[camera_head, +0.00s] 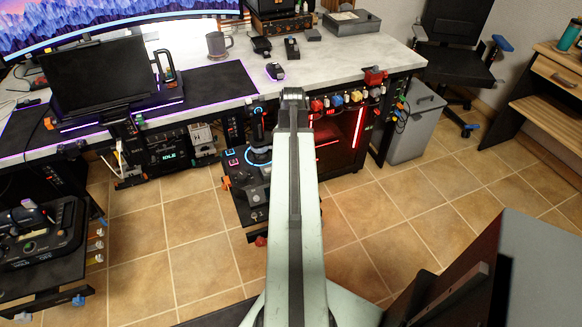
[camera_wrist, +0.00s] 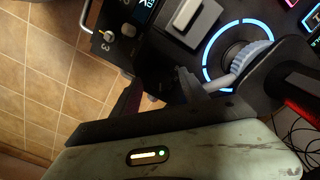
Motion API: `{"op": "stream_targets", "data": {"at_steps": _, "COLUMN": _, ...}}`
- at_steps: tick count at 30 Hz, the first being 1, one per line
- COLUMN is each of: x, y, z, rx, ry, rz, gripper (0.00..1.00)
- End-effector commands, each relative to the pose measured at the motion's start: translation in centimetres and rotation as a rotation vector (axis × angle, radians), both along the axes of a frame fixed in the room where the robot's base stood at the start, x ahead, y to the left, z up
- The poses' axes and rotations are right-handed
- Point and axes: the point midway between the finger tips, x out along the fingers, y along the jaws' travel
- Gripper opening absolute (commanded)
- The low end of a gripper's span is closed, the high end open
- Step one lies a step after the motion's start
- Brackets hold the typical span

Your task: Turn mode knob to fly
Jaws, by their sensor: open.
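A round knob (camera_wrist: 250,62) with a pale ribbed edge sits inside a blue glowing ring (camera_wrist: 208,64) on a black control panel (camera_wrist: 165,50) in the wrist view. Its pointer and labels cannot be read. My gripper (camera_wrist: 205,82) is open, with dark jaws reaching in from the lower part of that view. The knob is close to the right jaw, which partly covers it; contact cannot be told. In the head view the blue ring (camera_head: 258,156) shows on the side panel (camera_head: 250,185) left of my arm. My gripper's tips are hidden there.
A grey block-shaped control (camera_wrist: 190,22) and a toggle switch (camera_wrist: 106,36) stand near the knob. The desk (camera_head: 345,50) is behind, with colored plugs (camera_head: 337,100) along its edge. Tiled floor (camera_head: 385,215) is open to the right.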

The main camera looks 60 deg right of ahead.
Motion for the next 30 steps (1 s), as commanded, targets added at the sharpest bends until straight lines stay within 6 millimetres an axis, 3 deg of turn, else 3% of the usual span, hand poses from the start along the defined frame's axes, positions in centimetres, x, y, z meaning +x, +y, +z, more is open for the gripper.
{"op": "stream_targets", "data": {"at_steps": 1, "x": 0.01, "y": 0.01, "z": -1.04, "rx": 0.0, "ry": 0.0, "rz": 0.0, "gripper": 0.52}}
{"op": "stream_targets", "data": {"at_steps": 9, "x": 0.05, "y": 0.04, "z": -0.87, "rx": 0.0, "ry": 0.0, "rz": 0.001, "gripper": 0.52}}
{"op": "stream_targets", "data": {"at_steps": 11, "x": 0.05, "y": 0.05, "z": -0.87, "rx": 0.0, "ry": 0.0, "rz": 0.001, "gripper": 0.38}}
{"op": "stream_targets", "data": {"at_steps": 15, "x": 0.07, "y": 0.06, "z": -0.87, "rx": 0.0, "ry": 0.0, "rz": 0.002, "gripper": 0.0}}
{"op": "stream_targets", "data": {"at_steps": 17, "x": 0.29, "y": 0.95, "z": -0.87, "rx": 0.0, "ry": 0.0, "rz": 0.009, "gripper": 0.0}}
{"op": "stream_targets", "data": {"at_steps": 30, "x": 0.27, "y": 0.24, "z": -0.87, "rx": 0.002, "ry": -0.001, "rz": 0.123, "gripper": 0.0}}
